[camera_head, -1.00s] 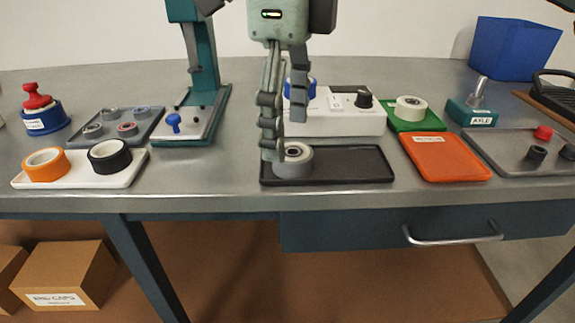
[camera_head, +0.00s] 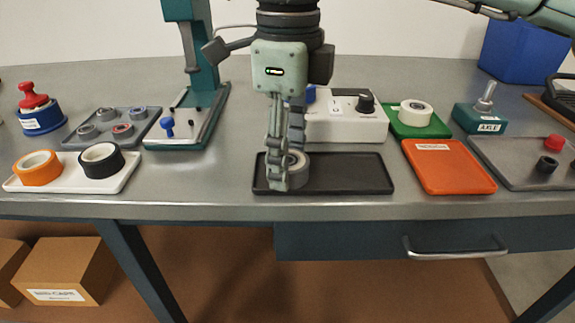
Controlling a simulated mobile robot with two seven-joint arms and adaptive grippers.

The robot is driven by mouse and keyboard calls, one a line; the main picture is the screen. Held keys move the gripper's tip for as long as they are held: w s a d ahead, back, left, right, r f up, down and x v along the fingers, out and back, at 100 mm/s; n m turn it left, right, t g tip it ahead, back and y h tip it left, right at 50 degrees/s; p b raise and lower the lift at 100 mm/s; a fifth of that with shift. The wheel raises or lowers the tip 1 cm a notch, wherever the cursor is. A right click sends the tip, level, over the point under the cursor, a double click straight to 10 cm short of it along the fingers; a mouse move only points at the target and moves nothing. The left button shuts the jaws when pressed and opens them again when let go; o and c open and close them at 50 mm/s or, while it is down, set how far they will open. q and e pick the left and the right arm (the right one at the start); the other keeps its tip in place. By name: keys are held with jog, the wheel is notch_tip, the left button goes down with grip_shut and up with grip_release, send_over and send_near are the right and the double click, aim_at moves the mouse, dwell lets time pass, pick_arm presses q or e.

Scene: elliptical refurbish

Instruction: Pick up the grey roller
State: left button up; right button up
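The grey roller (camera_head: 300,172) is a thick ring lying in the left part of a black tray (camera_head: 350,178) at the bench's front. My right gripper (camera_head: 287,168) is down at the roller, pointing downward. One finger covers the roller's left side and the other comes down at its top and back. The fingers hide much of the roller and its hole. I cannot tell whether they press on it or stand apart from it. The roller appears to rest in the tray. My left gripper is not in view.
Left is a white tray (camera_head: 68,184) with orange (camera_head: 37,168) and black (camera_head: 102,160) rings. Behind the roller stands a white box with a black knob (camera_head: 345,125). An orange tray (camera_head: 448,168) lies to the right. The black tray's right part is empty.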

jog(key=c, duration=0.7)
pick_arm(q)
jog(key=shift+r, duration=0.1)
pick_arm(e)
jog(key=shift+o, duration=0.2)
jog(key=shift+r, duration=0.5)
jog(key=r, duration=0.1)
jog(key=a+r, duration=0.1)
jog(key=r, duration=0.1)
jog(key=shift+s+r, duration=0.1)
jog(key=shift+r, duration=0.2)
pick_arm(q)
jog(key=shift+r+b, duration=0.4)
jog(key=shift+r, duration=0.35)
pick_arm(e)
jog(key=s+a+r, duration=0.2)
jog(key=a+r, duration=0.4)
jog(key=a, duration=0.4)
jog(key=shift+a+r, duration=0.2)
